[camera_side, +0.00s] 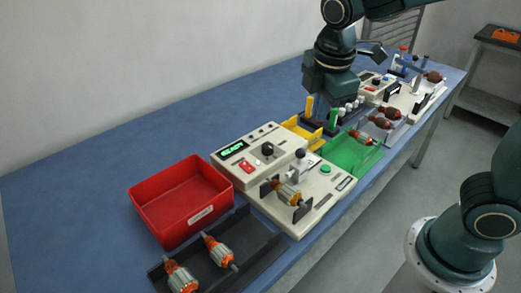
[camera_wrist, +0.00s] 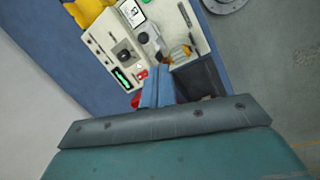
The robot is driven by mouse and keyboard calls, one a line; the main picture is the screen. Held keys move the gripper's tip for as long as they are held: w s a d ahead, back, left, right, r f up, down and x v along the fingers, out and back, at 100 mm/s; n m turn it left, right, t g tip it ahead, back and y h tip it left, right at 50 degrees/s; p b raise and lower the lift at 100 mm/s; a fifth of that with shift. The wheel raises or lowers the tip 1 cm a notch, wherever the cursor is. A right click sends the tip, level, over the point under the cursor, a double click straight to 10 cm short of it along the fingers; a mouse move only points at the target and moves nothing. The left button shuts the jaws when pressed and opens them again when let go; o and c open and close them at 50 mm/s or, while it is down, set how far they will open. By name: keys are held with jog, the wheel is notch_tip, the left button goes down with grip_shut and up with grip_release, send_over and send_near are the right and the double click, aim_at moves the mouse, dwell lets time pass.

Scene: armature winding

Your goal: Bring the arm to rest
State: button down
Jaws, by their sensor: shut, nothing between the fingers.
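My gripper is shut and empty. In the wrist view its two fingers (camera_wrist: 157,88) lie together at the bottom middle. In the side view my arm's dark green wrist (camera_side: 331,84) hangs over the blue bench, behind the white tester; its fingertips are hard to make out there. The white tester (camera_side: 235,168), with a lit green display, has an armature (camera_side: 287,192) lying in its cradle. The tester also shows beyond the fingers in the wrist view (camera_wrist: 118,50).
A red bin (camera_side: 182,200) and a black tray (camera_side: 215,262) with two armatures stand at the front. A yellow bin (camera_side: 303,134), a green bin (camera_side: 349,155) with an armature, and a grey tray with armatures stand farther back. The bench's left part (camera_side: 75,175) is clear.

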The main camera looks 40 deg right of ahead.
jog(key=s+d+r+m+t+y, duration=0.1)
jog(key=s+d+m, duration=0.1)
jog(key=s+m, duration=0.5)
jog(key=s+d+r+m+t, duration=0.2)
jog(key=s+m, duration=0.5)
jog(key=shift+s+t+y, duration=0.3)
jog(key=shift+s+y, duration=0.1)
